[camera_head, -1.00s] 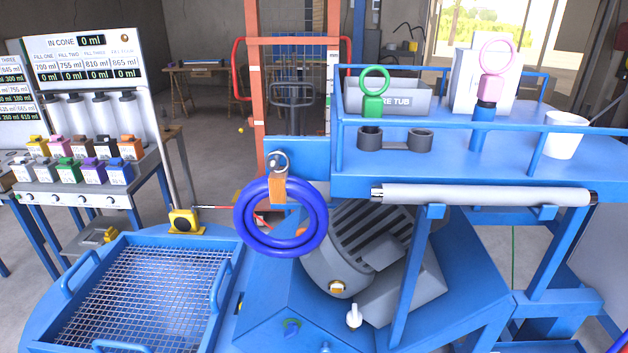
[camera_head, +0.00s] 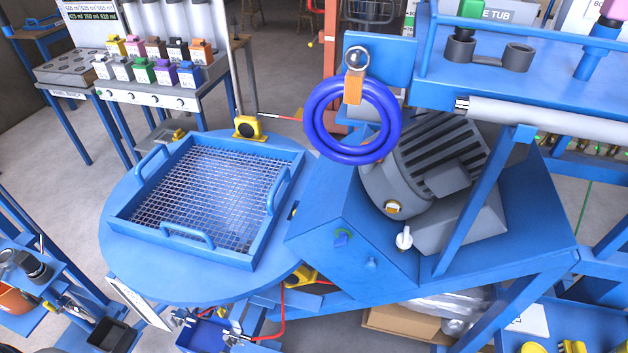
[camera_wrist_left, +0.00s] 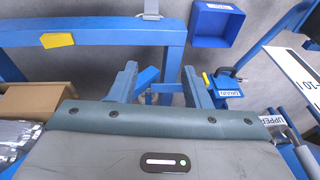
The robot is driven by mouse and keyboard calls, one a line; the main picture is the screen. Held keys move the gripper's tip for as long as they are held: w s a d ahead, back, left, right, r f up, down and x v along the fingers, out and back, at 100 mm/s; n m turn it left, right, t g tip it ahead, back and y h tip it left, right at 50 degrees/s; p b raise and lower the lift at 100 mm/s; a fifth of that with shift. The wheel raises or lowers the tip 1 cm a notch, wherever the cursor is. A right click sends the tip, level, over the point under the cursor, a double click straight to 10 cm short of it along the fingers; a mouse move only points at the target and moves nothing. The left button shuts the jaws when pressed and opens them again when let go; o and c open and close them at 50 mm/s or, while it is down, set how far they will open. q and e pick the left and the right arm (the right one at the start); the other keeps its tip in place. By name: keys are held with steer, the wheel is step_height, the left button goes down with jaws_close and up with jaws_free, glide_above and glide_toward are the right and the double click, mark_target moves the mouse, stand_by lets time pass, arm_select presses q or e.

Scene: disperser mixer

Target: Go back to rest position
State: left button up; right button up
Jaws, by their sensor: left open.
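My left gripper (camera_wrist_left: 158,86) shows in the left wrist view, with two blue fingers spread apart above the grey wrist housing. It is open, and nothing is held between the fingers. Blue frame parts show behind and between them. I cannot make out either gripper in the head view, and my right gripper is in neither view.
A blue beam (camera_wrist_left: 90,32) crosses beyond the fingers, with a blue bin (camera_wrist_left: 222,42) behind. The head view shows a round blue table with a mesh-bottomed tray (camera_head: 122,222), a blue ring handwheel (camera_head: 318,123) and a grey motor (camera_head: 392,188). Grey floor is open at left.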

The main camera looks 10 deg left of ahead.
arm_select(q)
steer(key=s+a+f+b, duration=0.1)
steer(key=s+f, duration=0.3)
steer(key=f, duration=0.5)
steer(key=s+f, duration=0.4)
steer(key=f, duration=0.5)
steer(key=s+f+g+b, duration=0.1)
steer(key=s+f, duration=0.8)
steer(key=s, duration=0.3)
steer(key=shift+s+a+f, duration=0.15)
steer(key=shift+a+f, duration=0.05)
steer(key=shift+a, duration=0.15)
